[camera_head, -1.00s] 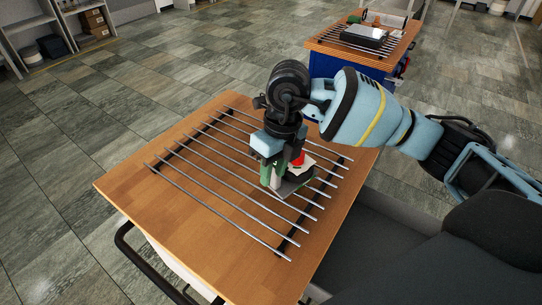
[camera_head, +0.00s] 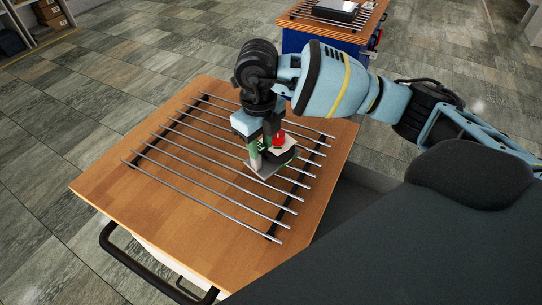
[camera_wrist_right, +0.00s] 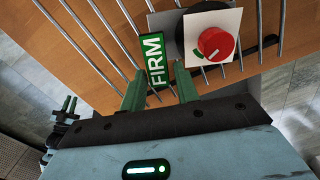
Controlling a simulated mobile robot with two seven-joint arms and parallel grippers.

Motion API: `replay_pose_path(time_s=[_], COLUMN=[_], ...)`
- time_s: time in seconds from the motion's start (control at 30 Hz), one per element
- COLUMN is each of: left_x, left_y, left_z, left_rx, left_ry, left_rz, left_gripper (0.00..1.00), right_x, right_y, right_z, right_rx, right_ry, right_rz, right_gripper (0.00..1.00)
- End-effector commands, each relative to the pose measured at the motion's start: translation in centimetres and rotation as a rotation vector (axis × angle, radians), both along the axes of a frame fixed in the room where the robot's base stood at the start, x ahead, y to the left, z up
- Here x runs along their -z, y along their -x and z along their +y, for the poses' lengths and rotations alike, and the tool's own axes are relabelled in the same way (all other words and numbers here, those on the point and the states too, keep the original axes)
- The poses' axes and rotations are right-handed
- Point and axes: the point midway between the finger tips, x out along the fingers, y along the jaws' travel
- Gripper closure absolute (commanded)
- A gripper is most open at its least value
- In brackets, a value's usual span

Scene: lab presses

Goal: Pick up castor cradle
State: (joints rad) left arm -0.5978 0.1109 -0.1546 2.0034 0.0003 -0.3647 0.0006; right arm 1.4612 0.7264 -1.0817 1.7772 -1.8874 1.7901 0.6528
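A small unit with a red knob (camera_head: 279,138) on a pale plate, a dark body and a grey base plate (camera_head: 262,171) sits on the metal rods. I cannot tell for certain whether it is the castor cradle. In the right wrist view, the red knob (camera_wrist_right: 216,43) is beside a green block marked FIRM (camera_wrist_right: 155,60). My right gripper (camera_head: 264,146) points down at this unit. Its green fingers (camera_wrist_right: 161,85) stand apart on either side of the lower end of the FIRM block, with visible gaps. The fingers hide part of the unit.
The rods form a rack (camera_head: 190,150) on a wooden-topped table (camera_head: 105,190), with a black handle (camera_head: 130,262) at its front. Shelves (camera_head: 35,20) are at the far left. The tiled floor between is clear.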

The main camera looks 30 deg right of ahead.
Motion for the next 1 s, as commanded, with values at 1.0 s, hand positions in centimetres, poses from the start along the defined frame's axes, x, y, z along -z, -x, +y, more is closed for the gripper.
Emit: replay_pose_path(time_s=[1.0], left_x=[0.2], left_y=[0.6], left_z=[0.1], left_rx=[-0.001], left_ry=[-0.001], left_rz=[0.013], left_gripper=[0.81], right_x=[4.3], right_y=[-0.5], right_z=[0.4], right_rx=[-0.001], right_ry=[-0.002], right_rz=[0.001], right_gripper=[1.00])
